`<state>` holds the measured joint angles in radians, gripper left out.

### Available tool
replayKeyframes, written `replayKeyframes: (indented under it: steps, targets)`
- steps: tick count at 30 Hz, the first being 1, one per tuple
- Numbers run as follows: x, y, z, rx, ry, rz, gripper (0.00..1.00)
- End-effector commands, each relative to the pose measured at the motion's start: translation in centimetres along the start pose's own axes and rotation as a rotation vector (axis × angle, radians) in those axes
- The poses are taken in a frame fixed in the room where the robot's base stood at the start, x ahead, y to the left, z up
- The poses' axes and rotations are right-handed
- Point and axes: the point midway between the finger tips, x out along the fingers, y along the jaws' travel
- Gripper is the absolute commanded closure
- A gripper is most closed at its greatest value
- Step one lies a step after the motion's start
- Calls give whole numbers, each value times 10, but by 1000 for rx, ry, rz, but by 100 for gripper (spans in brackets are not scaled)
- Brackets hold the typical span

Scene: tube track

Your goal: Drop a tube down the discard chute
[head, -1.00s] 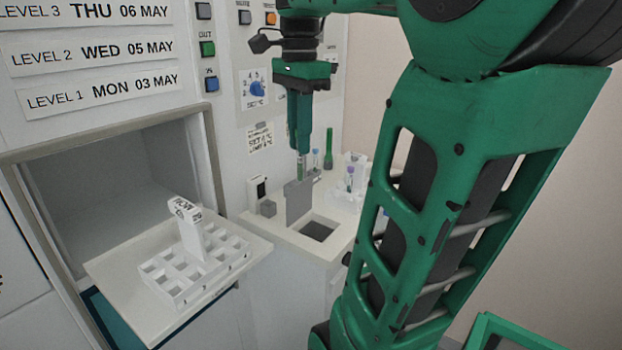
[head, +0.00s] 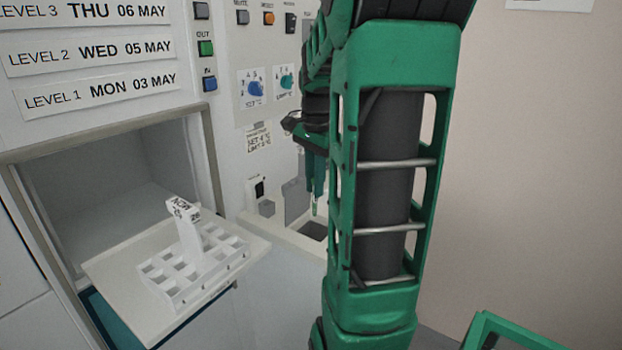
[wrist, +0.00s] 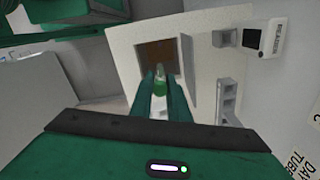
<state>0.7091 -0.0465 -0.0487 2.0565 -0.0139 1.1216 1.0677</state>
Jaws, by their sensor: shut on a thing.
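My gripper (head: 315,196) points downward and is shut on a tube (wrist: 160,78) with green on it. In the head view only a small pale end of the tube (head: 314,208) shows below the fingers. My gripper also shows in the wrist view (wrist: 160,92), with the tube between its fingers. The discard chute's square opening (head: 312,231) is in the white counter top, just below the tube in the head view. It also shows in the wrist view as a brownish opening (wrist: 157,50) beyond the fingertips. A grey upright flap (head: 295,203) stands at its edge.
A white rack (head: 170,284) with a labelled handle and empty-looking slots sits on a pulled-out tray (head: 105,266) at left. The machine's front panel (head: 233,120) with buttons and dials rises behind the counter. My arm hides the counter's right side.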

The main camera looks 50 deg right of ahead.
Motion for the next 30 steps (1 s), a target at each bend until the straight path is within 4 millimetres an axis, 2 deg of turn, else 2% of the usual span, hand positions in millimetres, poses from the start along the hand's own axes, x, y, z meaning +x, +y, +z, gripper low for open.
replayKeyframes:
  steps: [15,21,30]
  targets:
    - [51,0,0,0,-1,3,97]
    - [61,0,1,0,-1,2,97]
    - [63,0,1,0,0,1,97]
